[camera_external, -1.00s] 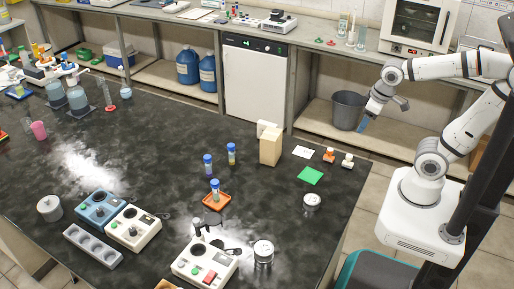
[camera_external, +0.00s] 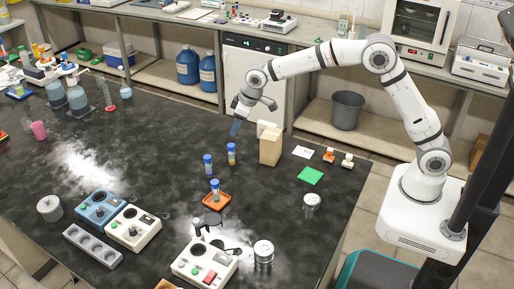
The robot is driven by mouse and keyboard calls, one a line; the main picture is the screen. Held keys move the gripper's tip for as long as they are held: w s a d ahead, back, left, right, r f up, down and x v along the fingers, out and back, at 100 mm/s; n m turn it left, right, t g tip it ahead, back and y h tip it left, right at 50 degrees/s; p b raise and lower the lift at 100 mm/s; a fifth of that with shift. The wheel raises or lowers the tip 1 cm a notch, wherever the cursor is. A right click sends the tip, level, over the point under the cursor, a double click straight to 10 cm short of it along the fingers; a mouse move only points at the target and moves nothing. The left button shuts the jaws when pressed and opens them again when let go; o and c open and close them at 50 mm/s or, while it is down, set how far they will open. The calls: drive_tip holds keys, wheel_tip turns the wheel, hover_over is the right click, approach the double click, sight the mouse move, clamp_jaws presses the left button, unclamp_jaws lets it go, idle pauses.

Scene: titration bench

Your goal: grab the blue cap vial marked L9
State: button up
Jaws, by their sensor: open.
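Three blue-capped vials stand on the dark bench. One vial (camera_external: 208,165) is at the left and a second vial (camera_external: 231,154) with yellowish contents is just right of it. My gripper (camera_external: 237,128) is open and empty, pointing down above the bench's far side, behind and above the second vial, apart from all three.
A tan block (camera_external: 271,147) stands close to the right of the vials and my gripper. A green square (camera_external: 310,176) and a metal-lidded jar (camera_external: 312,202) are further right. Boxy instruments (camera_external: 205,262) stand in front.

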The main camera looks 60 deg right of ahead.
drive_tip(key=n, duration=0.1)
hover_over(208, 157)
drive_tip(key=s+d, duration=0.1)
drive_tip(key=s, duration=0.1)
wheel_tip(208, 157, down, 7)
drive_tip(key=shift+p+x, duration=1.7)
drive_tip(key=shift+x, duration=2.1)
drive_tip(key=shift+s+a, duration=0.1)
drive_tip(key=c, duration=1.1)
